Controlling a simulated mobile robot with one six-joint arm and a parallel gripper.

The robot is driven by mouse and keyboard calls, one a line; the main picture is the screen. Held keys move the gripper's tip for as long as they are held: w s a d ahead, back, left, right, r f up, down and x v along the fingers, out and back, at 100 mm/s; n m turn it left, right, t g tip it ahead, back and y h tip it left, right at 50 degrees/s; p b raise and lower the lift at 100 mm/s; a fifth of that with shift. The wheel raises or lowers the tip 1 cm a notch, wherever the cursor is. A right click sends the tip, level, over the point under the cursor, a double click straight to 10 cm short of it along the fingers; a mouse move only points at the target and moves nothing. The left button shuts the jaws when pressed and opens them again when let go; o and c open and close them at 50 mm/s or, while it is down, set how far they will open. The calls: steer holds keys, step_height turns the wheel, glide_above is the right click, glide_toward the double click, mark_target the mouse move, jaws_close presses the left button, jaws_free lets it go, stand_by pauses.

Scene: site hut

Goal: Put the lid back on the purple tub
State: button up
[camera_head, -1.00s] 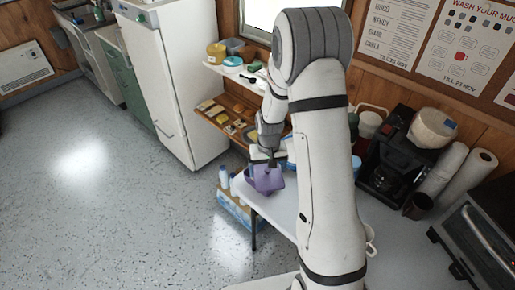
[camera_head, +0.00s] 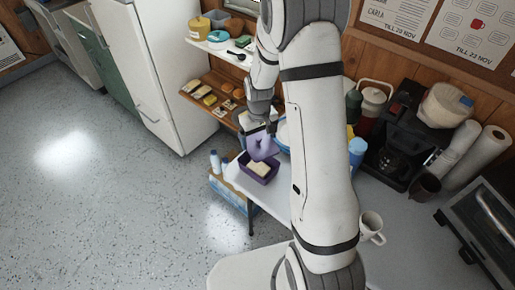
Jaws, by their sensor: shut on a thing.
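The purple tub (camera_head: 244,171) stands open on the white table, near its far left corner. Pale, sandwich-like contents show inside it. The lighter purple lid (camera_head: 262,149) is at the tub's far side, tilted, and overlaps its back edge in the picture. I cannot tell if the two touch. My gripper (camera_head: 265,136) is shut on the lid from above. The fingertips are small and partly hidden, and my arm covers much of the table to the right.
The white table (camera_head: 272,196) has a blue bottle (camera_head: 357,150) and a white mug (camera_head: 371,226) on the right. A coffee maker (camera_head: 397,150) stands behind. Shelves (camera_head: 213,93) with packets are beyond the tub. Bottles (camera_head: 215,162) stand left of the table.

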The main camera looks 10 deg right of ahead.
step_height(320, 180, down, 2)
steer(key=n+b, duration=0.2)
steer(key=b, duration=0.1)
steer(key=shift+f+n, duration=0.25)
steer(key=shift+n, duration=0.05)
steer(key=shift+s+f+n+b, duration=0.15)
steer(key=shift+n+b, duration=0.7)
steer(key=shift+n, duration=0.05)
steer(key=shift+f+b, duration=2.05)
steer(key=shift+f, duration=1)
steer(key=shift+f+b, duration=0.4)
steer(key=shift+b, duration=0.2)
steer(key=o, duration=0.7)
steer(key=shift+o, duration=0.2)
steer(key=shift+r, duration=0.15)
